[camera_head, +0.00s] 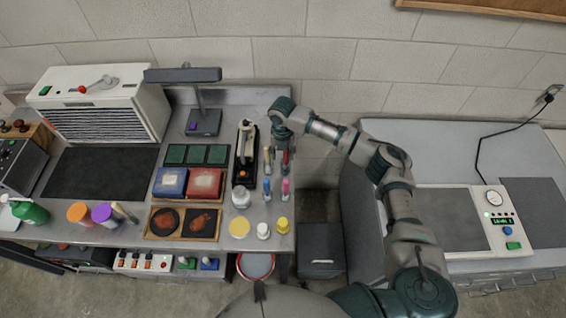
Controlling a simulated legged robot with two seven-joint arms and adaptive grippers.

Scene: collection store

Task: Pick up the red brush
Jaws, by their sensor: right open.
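The red brush (285,160) stands upright near the right end of the metal workbench, in a small group of brushes. My right gripper (281,136) is just beyond it, near the bench's back right corner. The gripper is open. Its fingertips are small and dark, and I cannot tell whether they touch the brush. Part of the brush's upper end may be hidden by the gripper. My left gripper is not in view.
A pale brush (267,158) stands left of the red one; a blue brush (267,188) and a pink brush (286,187) stand nearer. A black stand (244,165) is to their left. Small jars (263,231) are in front. A gap separates the bench from the right table (458,262).

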